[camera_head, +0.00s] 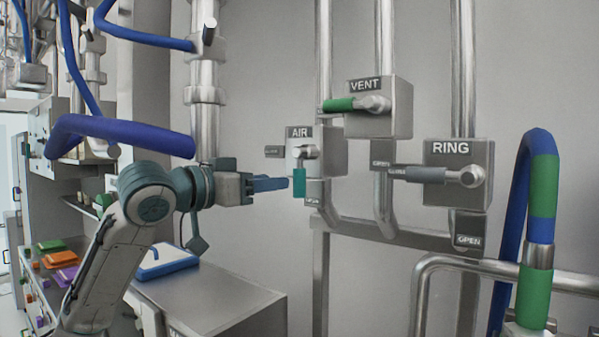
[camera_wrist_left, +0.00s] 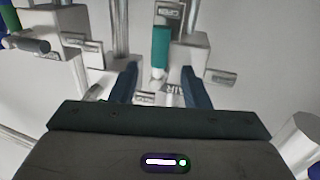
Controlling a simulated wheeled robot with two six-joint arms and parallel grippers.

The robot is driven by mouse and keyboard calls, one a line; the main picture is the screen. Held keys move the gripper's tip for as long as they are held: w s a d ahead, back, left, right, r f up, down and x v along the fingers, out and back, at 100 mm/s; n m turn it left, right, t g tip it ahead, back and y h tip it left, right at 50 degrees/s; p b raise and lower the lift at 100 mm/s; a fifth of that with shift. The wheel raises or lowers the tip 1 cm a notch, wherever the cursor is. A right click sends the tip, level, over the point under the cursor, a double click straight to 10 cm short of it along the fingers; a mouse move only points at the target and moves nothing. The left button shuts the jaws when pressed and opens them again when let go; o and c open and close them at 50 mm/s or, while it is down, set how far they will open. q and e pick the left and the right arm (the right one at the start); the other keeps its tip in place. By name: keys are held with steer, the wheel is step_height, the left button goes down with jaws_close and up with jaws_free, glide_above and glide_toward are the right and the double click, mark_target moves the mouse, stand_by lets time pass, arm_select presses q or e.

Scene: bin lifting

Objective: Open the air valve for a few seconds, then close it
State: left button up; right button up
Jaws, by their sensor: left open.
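The air valve (camera_head: 330,150) is a grey box marked AIR on the wall, with a small plate at its left and an OPEN plate below. Its teal handle (camera_head: 299,182) points straight down, toward the OPEN plate. My left gripper (camera_head: 287,183) is just left of the handle in the head view, with its blue fingers level with the teal grip. In the left wrist view, which is upside down, the teal handle (camera_wrist_left: 161,46) shows between and beyond the open, spread fingers (camera_wrist_left: 160,68). I cannot tell if they touch it. My right gripper is not in view.
The VENT valve (camera_head: 396,108) with a green handle and the RING valve (camera_head: 465,165) with a grey handle are to the right; both handles point left. Steel pipes run around them. A counter (camera_head: 225,300) with a blue-rimmed tray (camera_head: 165,262) is below my left arm.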

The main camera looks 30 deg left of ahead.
mark_target(294, 179)
arm_select(q)
steer(key=p+x, duration=0.4)
steer(key=x, duration=0.3)
steer(key=shift+w+d+f, duration=0.1)
steer(key=shift+w+d, duration=0.1)
steer(key=shift+w, duration=0.4)
steer(key=shift+s, duration=0.1)
jaws_close()
